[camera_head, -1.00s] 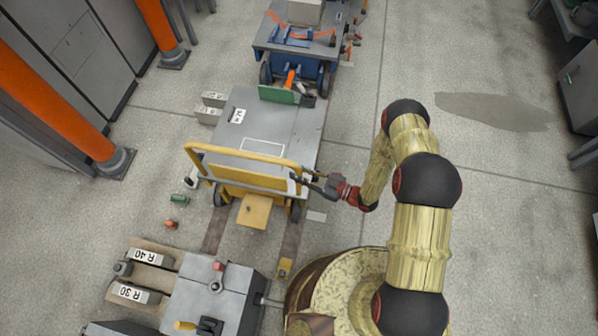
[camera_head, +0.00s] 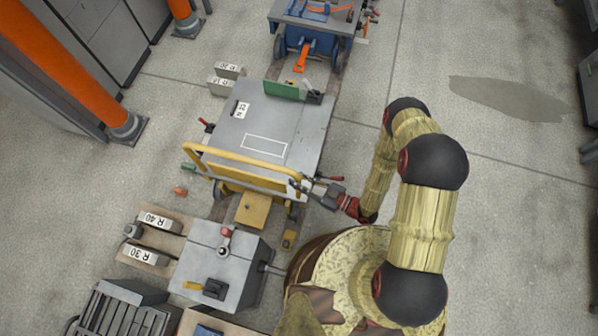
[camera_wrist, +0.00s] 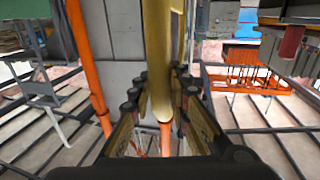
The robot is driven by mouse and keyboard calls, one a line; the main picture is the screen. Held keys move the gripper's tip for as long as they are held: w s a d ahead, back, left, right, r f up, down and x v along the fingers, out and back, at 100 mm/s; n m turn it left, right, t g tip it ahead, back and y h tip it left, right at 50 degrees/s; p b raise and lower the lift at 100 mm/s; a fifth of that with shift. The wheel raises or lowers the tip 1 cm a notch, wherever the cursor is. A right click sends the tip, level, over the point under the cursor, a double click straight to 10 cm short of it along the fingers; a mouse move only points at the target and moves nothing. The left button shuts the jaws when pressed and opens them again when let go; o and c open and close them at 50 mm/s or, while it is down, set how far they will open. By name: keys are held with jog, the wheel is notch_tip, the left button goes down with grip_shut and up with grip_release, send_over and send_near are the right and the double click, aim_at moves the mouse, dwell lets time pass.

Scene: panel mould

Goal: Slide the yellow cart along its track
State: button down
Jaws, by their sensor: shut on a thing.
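The yellow cart (camera_head: 228,128) has a flat grey top, a yellow push handle (camera_head: 235,153) along its near side and a yellow plate below it. It stands on its track (camera_head: 300,218), whose near part shows beside the cart's front right wheel. My gripper (camera_head: 303,187) is shut on the right end of the handle. In the wrist view, my gripper (camera_wrist: 163,97) has its fingers on both sides of the upright yellow handle bar (camera_wrist: 160,50). The exact finger contact is partly hidden.
A grey block with levers (camera_head: 222,262) stands close in front of the cart, left of my base. A small yellow piece (camera_head: 288,240) sits at the track's near end. A blue cart (camera_head: 312,45) stands behind, with a gap. Floor at right is clear.

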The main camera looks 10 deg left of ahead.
jog(key=shift+s, duration=0.4)
jog(key=c, duration=2)
grip_release()
jog(key=shift+s+a, duration=0.1)
jog(key=o, duration=0.3)
jog(key=shift+w, duration=0.25)
jog(key=v, duration=1.2)
jog(key=shift+s, duration=0.1)
